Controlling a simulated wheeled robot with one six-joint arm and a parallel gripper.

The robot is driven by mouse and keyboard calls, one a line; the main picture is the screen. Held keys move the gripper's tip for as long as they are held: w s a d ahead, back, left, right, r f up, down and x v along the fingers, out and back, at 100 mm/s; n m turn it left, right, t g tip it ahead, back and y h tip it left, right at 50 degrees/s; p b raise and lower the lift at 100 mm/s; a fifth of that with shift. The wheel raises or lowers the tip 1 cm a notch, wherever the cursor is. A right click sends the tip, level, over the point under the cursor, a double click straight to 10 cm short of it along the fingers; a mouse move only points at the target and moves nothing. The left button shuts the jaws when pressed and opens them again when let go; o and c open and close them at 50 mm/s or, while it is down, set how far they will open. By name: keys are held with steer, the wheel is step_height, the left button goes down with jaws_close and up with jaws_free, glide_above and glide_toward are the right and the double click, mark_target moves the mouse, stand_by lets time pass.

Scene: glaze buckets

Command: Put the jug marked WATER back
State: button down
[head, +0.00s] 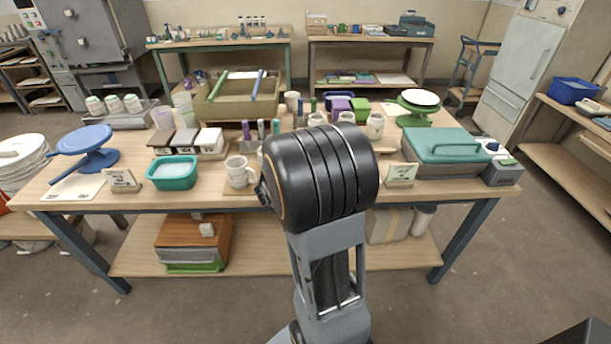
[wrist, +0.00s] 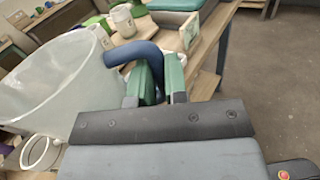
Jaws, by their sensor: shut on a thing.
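In the wrist view, a large translucent whitish jug (wrist: 50,80) with a blue handle (wrist: 138,50) fills the left side. My gripper (wrist: 160,82) has its green fingers closed on the blue handle. The jug appears tilted in this view, and no WATER marking can be read on it. In the head view, my black and grey arm stands in front of the table and hides the jug and the fingers.
The wooden table (head: 330,197) holds a white mug (head: 240,172), a teal tub (head: 173,172), a blue turntable (head: 87,145), card signs (head: 122,179) (head: 401,174) and a teal-lidded case (head: 447,147). Clear containers (head: 185,108) stand at the back left. The front edge has narrow free strips.

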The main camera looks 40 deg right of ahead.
steer(key=w+d+f, duration=0.2)
steer(key=w+f, duration=0.1)
steer(key=w+d+f, duration=0.2)
steer(key=w+f, duration=0.1)
steer(key=w, duration=0.1)
steer(key=w+d+f, duration=0.3)
steer(key=w, duration=0.1)
steer(key=shift+w+f, duration=0.2)
steer(key=shift+f, duration=1.7)
steer(key=shift+f, duration=0.1)
steer(key=shift+f, duration=0.15)
steer(key=c, duration=1.1)
jaws_free()
steer(key=shift+c, duration=0.2)
